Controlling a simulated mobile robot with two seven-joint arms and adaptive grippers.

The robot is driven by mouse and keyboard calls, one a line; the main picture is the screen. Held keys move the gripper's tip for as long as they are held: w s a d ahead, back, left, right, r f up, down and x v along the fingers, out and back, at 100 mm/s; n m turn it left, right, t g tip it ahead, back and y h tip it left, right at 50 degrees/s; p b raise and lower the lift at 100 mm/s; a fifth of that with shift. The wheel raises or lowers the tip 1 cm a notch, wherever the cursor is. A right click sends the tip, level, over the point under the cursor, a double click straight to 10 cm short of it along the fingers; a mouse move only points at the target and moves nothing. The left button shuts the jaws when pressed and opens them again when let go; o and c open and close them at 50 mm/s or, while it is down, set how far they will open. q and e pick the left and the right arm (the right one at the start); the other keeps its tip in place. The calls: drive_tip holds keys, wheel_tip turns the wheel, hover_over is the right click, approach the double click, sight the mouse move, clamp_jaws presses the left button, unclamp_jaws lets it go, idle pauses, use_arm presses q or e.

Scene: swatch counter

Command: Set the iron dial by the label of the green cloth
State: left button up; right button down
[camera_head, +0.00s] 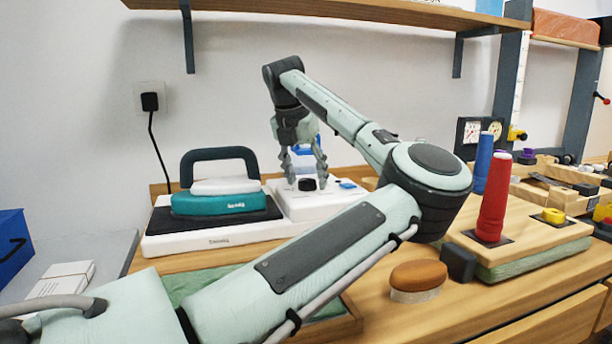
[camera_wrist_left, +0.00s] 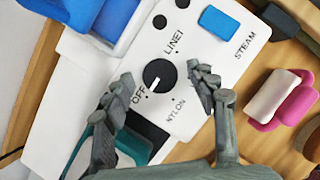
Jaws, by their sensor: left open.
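The iron dial is a black knob (camera_wrist_left: 160,73) on a white panel, also seen in the head view (camera_head: 306,184). Its white mark points down-left, towards OFF; LINEN and NYLON are printed around it. My left gripper (camera_head: 306,181) is open above the panel, its fingers on either side of the dial; the wrist view shows the left gripper (camera_wrist_left: 160,79) the same way. I cannot tell whether they touch it. The teal iron (camera_head: 218,203) stands on its base left of the panel. A green cloth (camera_head: 205,281) lies in a wooden tray, partly hidden by my arm; its label does not show.
A blue button (camera_wrist_left: 220,21) marked STEAM is beside the dial. A red spool (camera_head: 495,198) and a blue spool (camera_head: 483,162) stand on a wooden board at right. A brown-topped brush (camera_head: 418,276) lies in front. A shelf (camera_head: 340,8) hangs above.

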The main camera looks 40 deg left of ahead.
use_arm(q)
drive_tip(key=shift+c, duration=0.6)
use_arm(e)
drive_tip(key=shift+w+a+r, duration=0.1)
drive_tip(key=shift+w, duration=0.05)
use_arm(q)
drive_tip(key=shift+c, duration=1.2)
drive_tip(key=c, duration=0.8)
use_arm(e)
drive_tip(key=shift+w+r, duration=0.1)
drive_tip(key=shift+w, duration=0.1)
